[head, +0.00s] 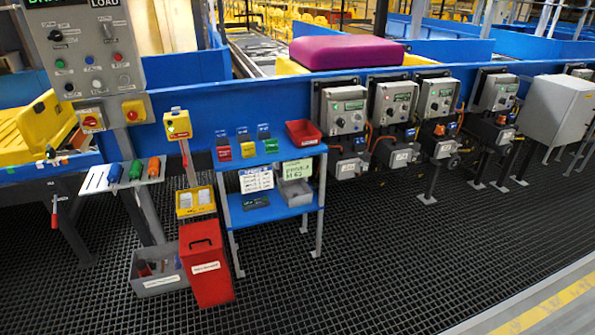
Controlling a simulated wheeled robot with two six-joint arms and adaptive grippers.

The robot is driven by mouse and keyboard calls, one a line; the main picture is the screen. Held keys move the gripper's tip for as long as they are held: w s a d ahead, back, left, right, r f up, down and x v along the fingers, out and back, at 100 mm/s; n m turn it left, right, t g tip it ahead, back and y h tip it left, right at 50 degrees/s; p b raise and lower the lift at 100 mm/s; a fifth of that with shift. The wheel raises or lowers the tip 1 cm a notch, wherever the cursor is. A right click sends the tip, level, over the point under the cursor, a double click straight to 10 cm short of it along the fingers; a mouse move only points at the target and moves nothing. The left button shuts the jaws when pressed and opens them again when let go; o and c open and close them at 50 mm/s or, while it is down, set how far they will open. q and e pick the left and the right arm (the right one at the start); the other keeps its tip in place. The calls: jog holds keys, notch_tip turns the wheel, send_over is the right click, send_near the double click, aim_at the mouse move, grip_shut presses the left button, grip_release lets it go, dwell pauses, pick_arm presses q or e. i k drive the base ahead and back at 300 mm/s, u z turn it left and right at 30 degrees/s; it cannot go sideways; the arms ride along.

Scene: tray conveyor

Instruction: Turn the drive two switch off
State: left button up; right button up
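Several grey drive boxes stand in a row along the blue conveyor side: the leftmost (343,121), a second (385,112), a third (434,104) and a fourth (487,101). Each has a dark label and small controls on its front. The label text is too small to read, so I cannot tell which is drive two or how its switch is set. Neither gripper is in view.
A blue shelf stand (265,160) with small coloured bins, a red box (207,270) and a grey bin (157,285) stand at the left front. A larger grey cabinet (553,108) is at the right. The dark grated floor (380,260) before the drive boxes is clear.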

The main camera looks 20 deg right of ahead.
aim_at(390, 112)
jog(key=z, duration=1.35)
